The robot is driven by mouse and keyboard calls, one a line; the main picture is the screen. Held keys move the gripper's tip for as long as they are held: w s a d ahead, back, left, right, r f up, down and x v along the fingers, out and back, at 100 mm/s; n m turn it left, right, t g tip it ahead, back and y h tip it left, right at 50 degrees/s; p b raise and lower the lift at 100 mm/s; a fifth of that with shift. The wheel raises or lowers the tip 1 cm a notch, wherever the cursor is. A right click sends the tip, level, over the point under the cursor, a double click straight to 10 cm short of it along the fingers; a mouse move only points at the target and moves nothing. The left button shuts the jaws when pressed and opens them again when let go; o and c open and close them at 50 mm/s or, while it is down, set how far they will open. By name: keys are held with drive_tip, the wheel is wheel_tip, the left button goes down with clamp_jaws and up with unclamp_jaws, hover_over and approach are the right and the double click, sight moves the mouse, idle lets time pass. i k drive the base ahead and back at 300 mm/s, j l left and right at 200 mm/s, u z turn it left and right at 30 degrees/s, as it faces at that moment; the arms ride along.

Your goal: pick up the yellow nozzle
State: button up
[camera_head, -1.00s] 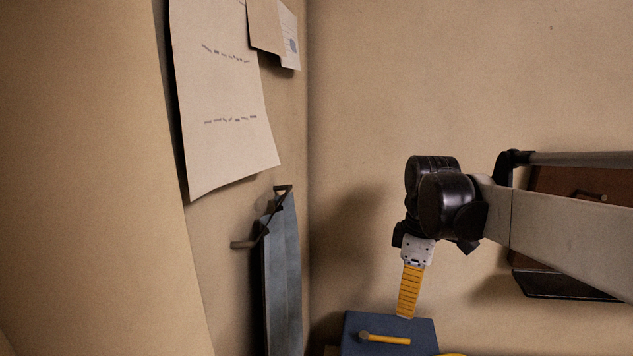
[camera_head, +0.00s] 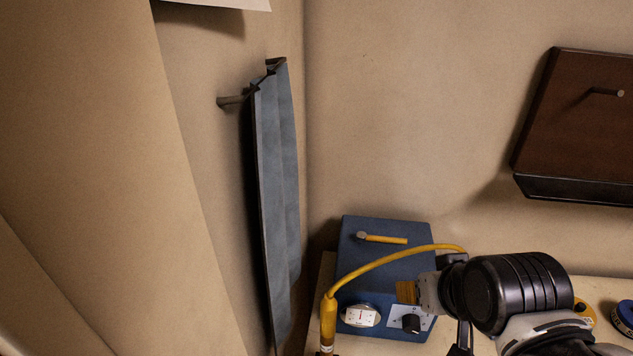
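The yellow nozzle (camera_head: 328,318) is at the lower left, upright, at the end of a curved yellow hose (camera_head: 385,264). Its lower end is cut by the bottom edge of the picture. My gripper (camera_head: 406,292) is to the right of the nozzle and apart from it in the picture, in front of the blue box. Its ribbed yellow finger part points left. It is seen end-on, so I cannot tell whether the fingers are open. I see nothing held in it.
A blue box (camera_head: 353,239) with a yellow handle, a dial (camera_head: 361,315) and a black knob (camera_head: 411,323) stands on the bench (camera_head: 600,291) in the corner. A grey cloth (camera_head: 275,190) hangs on the left wall. A brown panel (camera_head: 575,120) is on the right wall. Round tins sit at the lower right.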

sight(328, 307)
drive_tip(key=k+l+u, duration=0.15)
drive_tip(key=k, duration=0.35)
drive_tip(key=k+l+u, duration=0.15)
drive_tip(key=k+l, duration=0.15)
drive_tip(key=k, duration=0.2)
